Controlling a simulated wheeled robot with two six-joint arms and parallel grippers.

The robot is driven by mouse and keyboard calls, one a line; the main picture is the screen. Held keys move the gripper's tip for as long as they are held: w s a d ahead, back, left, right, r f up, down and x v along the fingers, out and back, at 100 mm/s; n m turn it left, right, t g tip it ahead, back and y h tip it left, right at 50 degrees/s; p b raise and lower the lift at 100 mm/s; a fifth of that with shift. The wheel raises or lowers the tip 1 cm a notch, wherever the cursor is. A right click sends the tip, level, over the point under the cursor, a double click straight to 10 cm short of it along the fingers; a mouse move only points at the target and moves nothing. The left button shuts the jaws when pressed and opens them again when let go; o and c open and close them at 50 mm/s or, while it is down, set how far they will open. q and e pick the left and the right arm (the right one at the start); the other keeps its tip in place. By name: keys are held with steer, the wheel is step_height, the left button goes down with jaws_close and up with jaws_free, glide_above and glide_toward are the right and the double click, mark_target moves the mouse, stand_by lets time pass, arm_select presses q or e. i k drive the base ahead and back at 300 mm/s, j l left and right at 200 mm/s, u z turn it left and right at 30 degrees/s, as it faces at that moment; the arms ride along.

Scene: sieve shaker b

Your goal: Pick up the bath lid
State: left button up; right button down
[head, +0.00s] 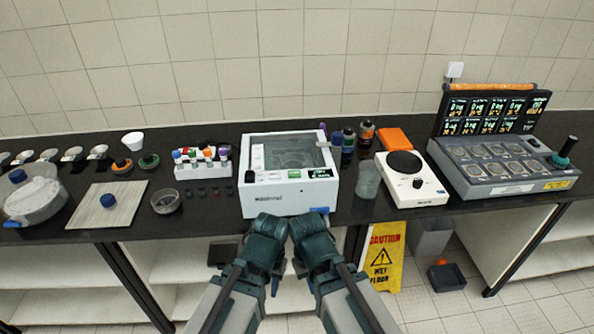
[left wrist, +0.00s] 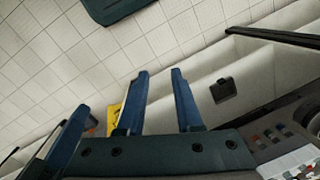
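I cannot tell for sure which thing is the bath lid. A flat pale slab with a blue knob (head: 109,200) lies on the dark bench at the left. A round pale vessel with a blue-knobbed top (head: 35,198) stands left of it. A white box machine (head: 270,205) with a see-through top stands in the middle. Both my arms are folded at the bench's front edge, away from the slab. My left gripper (head: 274,284) points down; in the left wrist view its two blue fingers (left wrist: 158,78) are apart with nothing between them. My right gripper is mostly hidden behind its arm.
A tube rack (head: 203,170) and a dark round dish (head: 166,201) stand between slab and machine. A beaker (head: 368,180), a white hotplate (head: 412,185) and a grey console (head: 500,165) stand to the right. A yellow caution sign (head: 384,258) stands on the floor under the bench.

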mark_target(114, 205)
steer(key=i+j, duration=0.15)
steer(key=j, duration=0.25)
steer(key=i+j, duration=0.15)
steer(key=j, duration=0.25)
steer(key=i+j+u, duration=0.1)
steer(key=j, duration=0.3)
steer(key=i+j, duration=0.45)
steer(key=j, duration=0.3)
steer(key=i+j+u, duration=0.1)
steer(key=j, duration=0.3)
steer(key=i, duration=0.05)
